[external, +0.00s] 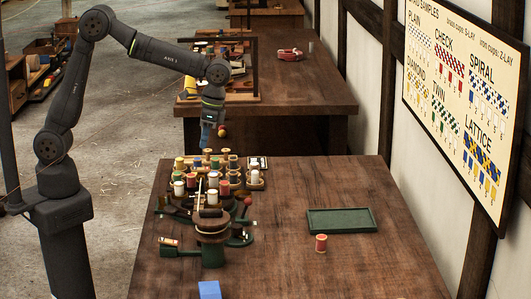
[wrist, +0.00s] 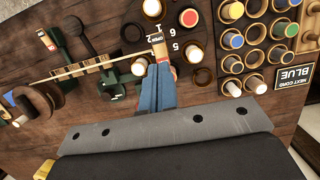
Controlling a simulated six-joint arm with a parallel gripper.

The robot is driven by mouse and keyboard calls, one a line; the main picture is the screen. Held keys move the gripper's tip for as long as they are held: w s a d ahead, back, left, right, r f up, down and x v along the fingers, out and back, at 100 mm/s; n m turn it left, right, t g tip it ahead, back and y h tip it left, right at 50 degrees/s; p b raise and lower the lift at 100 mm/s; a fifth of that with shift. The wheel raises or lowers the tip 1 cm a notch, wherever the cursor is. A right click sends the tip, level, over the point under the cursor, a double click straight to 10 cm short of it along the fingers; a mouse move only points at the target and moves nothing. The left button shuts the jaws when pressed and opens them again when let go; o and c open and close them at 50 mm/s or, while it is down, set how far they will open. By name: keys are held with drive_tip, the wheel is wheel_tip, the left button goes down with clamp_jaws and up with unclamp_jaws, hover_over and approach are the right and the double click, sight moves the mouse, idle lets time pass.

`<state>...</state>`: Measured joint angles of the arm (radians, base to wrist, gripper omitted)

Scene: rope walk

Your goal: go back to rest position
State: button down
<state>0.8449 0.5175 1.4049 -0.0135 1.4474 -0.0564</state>
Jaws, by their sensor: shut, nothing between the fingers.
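My gripper (external: 207,141) hangs from my arm over the far left part of the near table, above the rack of thread spools (external: 206,176). In the wrist view its blue fingers (wrist: 158,70) are together, with nothing between them. A thin cord (wrist: 95,66) runs leftward from near the tag. Whether the fingers touch the tag or cord I cannot tell.
A green tray (external: 341,232) and a red spool (external: 321,243) stand on the right of the table (external: 280,200). A winding device (external: 211,230) stands left. A "BLUE" card (wrist: 293,78) lies beside the rack. The table's right half is mostly clear.

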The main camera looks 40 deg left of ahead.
drive_tip(key=w+d+v, duration=0.1)
drive_tip(key=v, duration=0.9)
approach(201, 168)
drive_tip(key=shift+d+f, duration=0.1)
drive_tip(key=shift+f, duration=0.05)
drive_tip(key=v, duration=0.6)
drive_tip(key=c, duration=1.7)
unclamp_jaws()
drive_tip(key=o, duration=0.4)
drive_tip(key=shift+t+h, duration=0.9)
drive_tip(key=a+r, duration=0.1)
drive_tip(key=s+r, duration=0.1)
drive_tip(key=r, duration=0.1)
drive_tip(key=s+a+r, duration=0.1)
drive_tip(key=shift+s+a+r, duration=0.15)
drive_tip(key=shift+s+a, duration=0.1)
drive_tip(key=shift+a, duration=0.1)
wheel_tip(201, 168, down, 17)
drive_tip(key=shift+f, duration=0.15)
drive_tip(key=shift+c, duration=0.3)
